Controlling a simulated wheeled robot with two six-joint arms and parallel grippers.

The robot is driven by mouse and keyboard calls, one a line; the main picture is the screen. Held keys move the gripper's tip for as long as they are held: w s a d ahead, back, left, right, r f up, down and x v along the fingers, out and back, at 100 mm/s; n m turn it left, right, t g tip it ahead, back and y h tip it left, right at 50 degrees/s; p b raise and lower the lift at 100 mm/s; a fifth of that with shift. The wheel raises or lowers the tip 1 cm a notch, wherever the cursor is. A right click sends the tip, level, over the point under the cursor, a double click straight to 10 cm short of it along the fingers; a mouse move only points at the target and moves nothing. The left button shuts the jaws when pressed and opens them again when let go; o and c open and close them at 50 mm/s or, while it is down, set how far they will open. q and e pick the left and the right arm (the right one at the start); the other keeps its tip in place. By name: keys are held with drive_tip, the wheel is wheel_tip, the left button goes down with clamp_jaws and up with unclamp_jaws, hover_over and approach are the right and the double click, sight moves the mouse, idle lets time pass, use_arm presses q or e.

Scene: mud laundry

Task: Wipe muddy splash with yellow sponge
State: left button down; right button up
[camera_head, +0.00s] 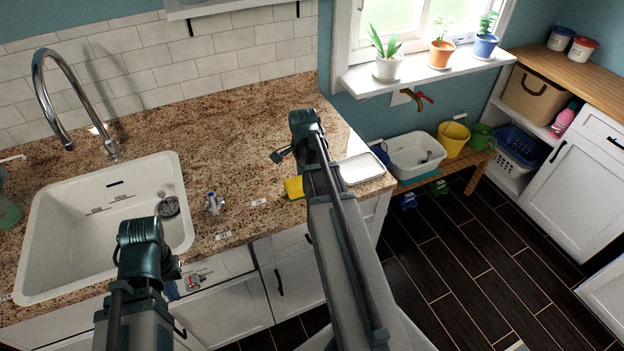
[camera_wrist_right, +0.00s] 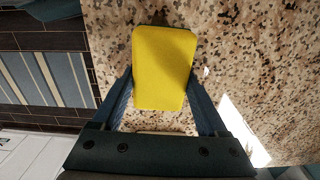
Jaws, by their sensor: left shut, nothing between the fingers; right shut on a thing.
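The yellow sponge (camera_head: 293,187) shows at the right part of the granite counter (camera_head: 235,125), partly hidden by my right arm. In the right wrist view my right gripper (camera_wrist_right: 161,88) is shut on the yellow sponge (camera_wrist_right: 164,60), with one finger on each side. Speckled granite lies beneath it; I cannot tell whether the sponge touches it. My left gripper (camera_head: 184,285) is shut and empty, low in front of the counter near the sink, partly hidden by its wrist. I cannot make out the muddy splash against the speckled stone.
A white sink (camera_head: 75,232) with a chrome faucet (camera_head: 65,90) is at left. A white tray (camera_head: 362,168) lies at the counter's right end. Beyond, a bench (camera_head: 455,165) holds a white basin (camera_head: 414,152) and a yellow bucket (camera_head: 453,139).

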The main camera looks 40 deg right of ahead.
sight(290, 185)
drive_tip(key=shift+a, duration=0.3)
drive_tip(key=shift+w+a, duration=0.1)
drive_tip(key=shift+w+a, duration=0.2)
drive_tip(key=shift+a, duration=0.7)
drive_tip(key=shift+w+a, duration=0.15)
drive_tip(key=shift+a, duration=0.75)
drive_tip(key=shift+a, duration=0.1)
